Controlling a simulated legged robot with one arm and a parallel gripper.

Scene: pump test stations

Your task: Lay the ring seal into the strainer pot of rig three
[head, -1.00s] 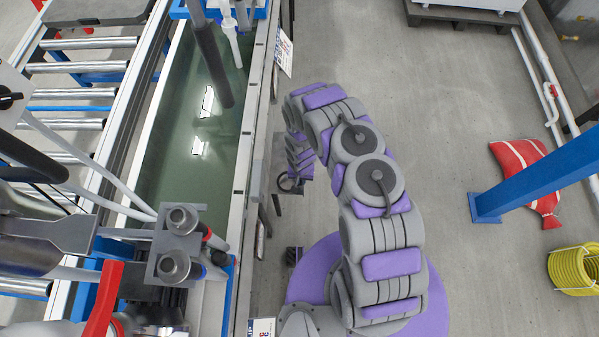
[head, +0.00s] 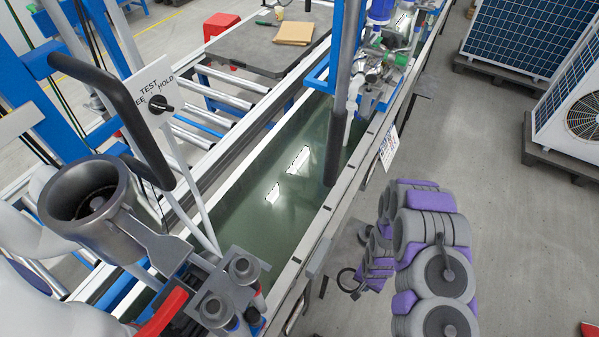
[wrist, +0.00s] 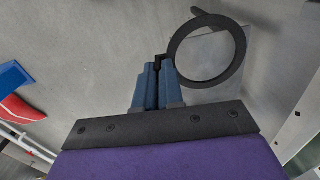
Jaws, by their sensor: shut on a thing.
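My gripper (wrist: 160,68) is shut on the edge of a thin black ring seal (wrist: 243,50), which sticks out to the right of the blue fingers in the wrist view. In the head view the ring seal (head: 341,282) shows as a small dark loop at the end of my folded arm, over the floor beside the tank. An open dark grey pot (head: 108,236) with a wide round mouth stands at the left of the head view, likely the strainer pot. It is well apart from my gripper. I cannot read a rig number on it.
A long tank of green water (head: 255,215) with a raised rim lies between my arm and the pot. A two-socket grey block (head: 215,285), a red handle (head: 165,312) and a black bent pipe (head: 120,105) are near the pot. Floor at right is clear up to the panel units (head: 525,35).

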